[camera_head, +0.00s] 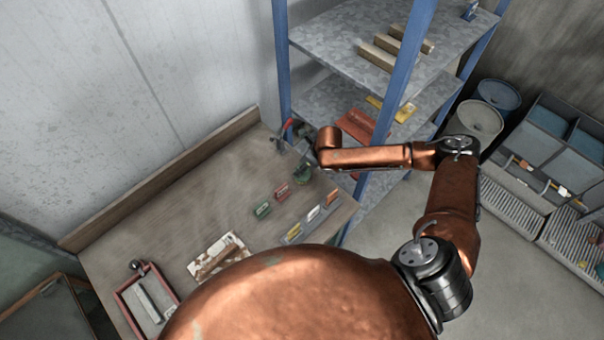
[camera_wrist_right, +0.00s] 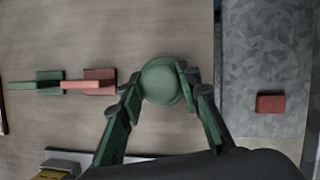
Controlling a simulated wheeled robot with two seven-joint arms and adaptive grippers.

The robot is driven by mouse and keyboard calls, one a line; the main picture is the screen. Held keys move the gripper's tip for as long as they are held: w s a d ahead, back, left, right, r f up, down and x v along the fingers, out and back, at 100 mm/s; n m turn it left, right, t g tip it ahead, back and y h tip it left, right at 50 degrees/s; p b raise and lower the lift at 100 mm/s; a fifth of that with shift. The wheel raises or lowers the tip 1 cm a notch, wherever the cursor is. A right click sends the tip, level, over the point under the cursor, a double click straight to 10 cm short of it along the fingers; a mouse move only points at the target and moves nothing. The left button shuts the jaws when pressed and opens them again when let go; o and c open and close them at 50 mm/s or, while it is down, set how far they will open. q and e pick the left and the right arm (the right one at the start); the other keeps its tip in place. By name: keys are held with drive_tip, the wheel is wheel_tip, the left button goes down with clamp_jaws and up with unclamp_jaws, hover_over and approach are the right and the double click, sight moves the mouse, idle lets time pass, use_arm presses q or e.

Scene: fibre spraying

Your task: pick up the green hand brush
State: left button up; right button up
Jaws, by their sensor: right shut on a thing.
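My right gripper (camera_head: 303,172) is over the far right part of the workbench (camera_head: 190,190). In the right wrist view the right gripper (camera_wrist_right: 160,95) has its fingers closed around a rounded green thing (camera_wrist_right: 160,78). I see this thing from above, and its lower part is hidden, so I cannot tell whether it is the brush. A smaller green item (camera_head: 262,209) lies on the bench; it shows as a green block with a thin bar in the wrist view (camera_wrist_right: 48,80). My left gripper is not in view.
A red item (camera_head: 282,191) is beside the small green one. Yellow and white items (camera_head: 313,213) are near the bench's right edge. A red tray (camera_head: 145,298) is at front left. A blue-posted metal shelf (camera_head: 345,105) stands close behind my right arm.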

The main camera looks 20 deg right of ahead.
drive_tip(key=shift+r, duration=0.15)
drive_tip(key=shift+w+r, duration=0.1)
drive_tip(key=shift+r, duration=0.45)
drive_tip(key=s+d+r+b, duration=0.1)
drive_tip(key=s+r+b, duration=0.1)
drive_tip(key=s+r, duration=0.9)
drive_tip(key=s, duration=0.3)
drive_tip(key=shift+r, duration=0.35)
drive_tip(key=o, duration=0.5)
drive_tip(key=c, duration=0.3)
drive_tip(key=shift+s, duration=0.1)
